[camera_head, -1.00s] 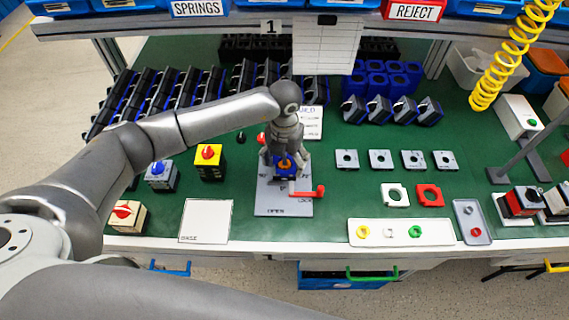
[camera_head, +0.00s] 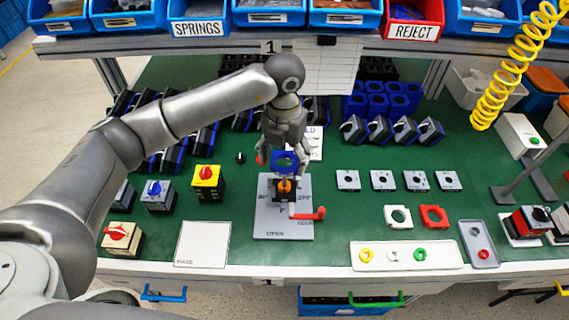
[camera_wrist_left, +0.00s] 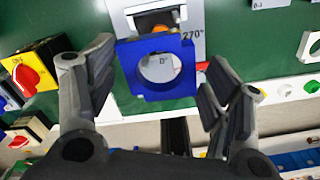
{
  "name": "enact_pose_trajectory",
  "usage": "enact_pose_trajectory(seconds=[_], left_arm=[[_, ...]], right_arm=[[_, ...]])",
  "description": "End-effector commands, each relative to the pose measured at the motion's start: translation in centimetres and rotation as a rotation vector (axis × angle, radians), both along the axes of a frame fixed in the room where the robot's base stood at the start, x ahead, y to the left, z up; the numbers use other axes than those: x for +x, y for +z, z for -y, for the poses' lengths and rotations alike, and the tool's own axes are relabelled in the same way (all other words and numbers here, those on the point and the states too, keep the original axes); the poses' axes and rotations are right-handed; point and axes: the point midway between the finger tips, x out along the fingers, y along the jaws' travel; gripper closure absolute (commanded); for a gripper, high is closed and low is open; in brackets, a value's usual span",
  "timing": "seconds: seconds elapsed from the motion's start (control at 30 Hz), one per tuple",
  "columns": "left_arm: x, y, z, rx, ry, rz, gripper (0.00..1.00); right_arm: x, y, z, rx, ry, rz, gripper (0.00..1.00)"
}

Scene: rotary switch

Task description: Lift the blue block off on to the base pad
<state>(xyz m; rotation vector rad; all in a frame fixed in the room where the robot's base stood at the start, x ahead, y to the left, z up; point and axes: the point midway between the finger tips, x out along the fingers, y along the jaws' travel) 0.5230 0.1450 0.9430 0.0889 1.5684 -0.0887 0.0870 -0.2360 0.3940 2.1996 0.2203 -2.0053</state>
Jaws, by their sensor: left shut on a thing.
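The blue block (camera_head: 285,160), a square with a round hole, is held by my left gripper (camera_head: 285,148) just above the grey fixture plate (camera_head: 262,222). In the left wrist view the blue block (camera_wrist_left: 127,75) sits between the two fingers of my left gripper (camera_wrist_left: 158,85). Below it a dark switch body with an orange centre (camera_head: 285,186) stays on the fixture, partly visible. The white base pad (camera_head: 203,244), marked BASE, lies to the left of the fixture and is empty. My right gripper is not in view.
A red lever (camera_head: 309,214) sticks out on the fixture's right side. A yellow box with a red knob (camera_head: 207,182) and a grey one with a blue knob (camera_head: 157,194) stand behind the pad. A beige switch (camera_head: 121,239) stands left of it. Green mat is clear between pad and fixture.

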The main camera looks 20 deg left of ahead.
Motion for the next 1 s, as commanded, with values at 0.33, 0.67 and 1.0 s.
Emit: enact_pose_trajectory(seconds=[0.33,0.67,1.0], left_arm=[[0.0,0.2,0.0,0.000,0.000,0.000,0.49],[0.0,1.7,0.0,0.000,0.000,-0.001,0.49],[0.0,3.5,0.0,0.000,0.000,0.000,0.49]], right_arm=[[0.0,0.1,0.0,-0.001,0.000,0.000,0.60],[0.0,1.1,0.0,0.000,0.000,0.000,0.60],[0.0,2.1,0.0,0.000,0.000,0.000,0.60]])
